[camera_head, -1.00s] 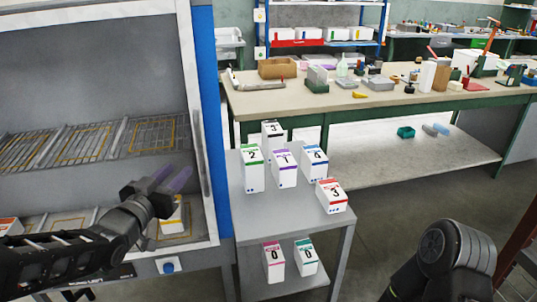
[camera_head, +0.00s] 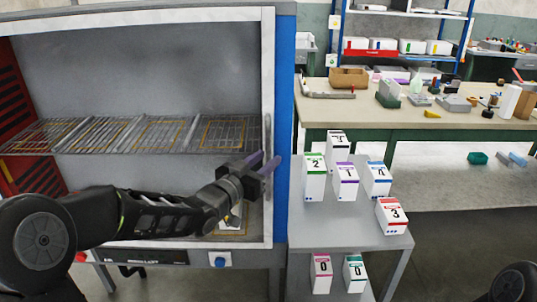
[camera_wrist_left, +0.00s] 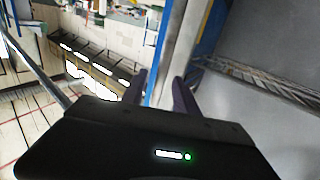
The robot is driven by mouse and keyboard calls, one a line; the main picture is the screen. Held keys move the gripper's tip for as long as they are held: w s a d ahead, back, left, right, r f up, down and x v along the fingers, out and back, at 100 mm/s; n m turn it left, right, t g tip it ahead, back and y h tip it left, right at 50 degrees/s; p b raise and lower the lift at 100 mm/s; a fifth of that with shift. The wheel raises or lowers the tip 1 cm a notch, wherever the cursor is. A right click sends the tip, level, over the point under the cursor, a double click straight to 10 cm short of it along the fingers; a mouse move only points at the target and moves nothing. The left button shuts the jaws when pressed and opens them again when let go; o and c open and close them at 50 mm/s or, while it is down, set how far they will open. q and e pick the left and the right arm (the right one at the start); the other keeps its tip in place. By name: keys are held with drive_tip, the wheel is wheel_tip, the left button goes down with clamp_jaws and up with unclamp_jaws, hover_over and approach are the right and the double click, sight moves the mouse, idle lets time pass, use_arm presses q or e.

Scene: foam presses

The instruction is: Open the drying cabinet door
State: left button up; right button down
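The drying cabinet (camera_head: 284,80) stands at the left of the head view, with a blue side. Its pale-framed door (camera_head: 268,50) looks shut, and wire shelves show through its pane. A slim upright grey handle (camera_head: 267,130) is on the door's right edge. My left gripper (camera_head: 268,165) is at the handle's lower part, its purple fingers apart. In the left wrist view the left gripper (camera_wrist_left: 162,92) has a pale upright part (camera_wrist_left: 172,50) between its fingers; I cannot tell whether they touch it. My right gripper is out of view.
A grey side table (camera_head: 335,220) with several numbered white boxes (camera_head: 345,182) stands close to the cabinet's right. A cluttered workbench (camera_head: 410,115) is behind it. Open floor (camera_head: 455,245) lies at the right.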

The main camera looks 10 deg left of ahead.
use_arm(q)
drive_tip(key=shift+x, duration=0.95)
drive_tip(key=shift+c, duration=0.5)
clamp_jaws()
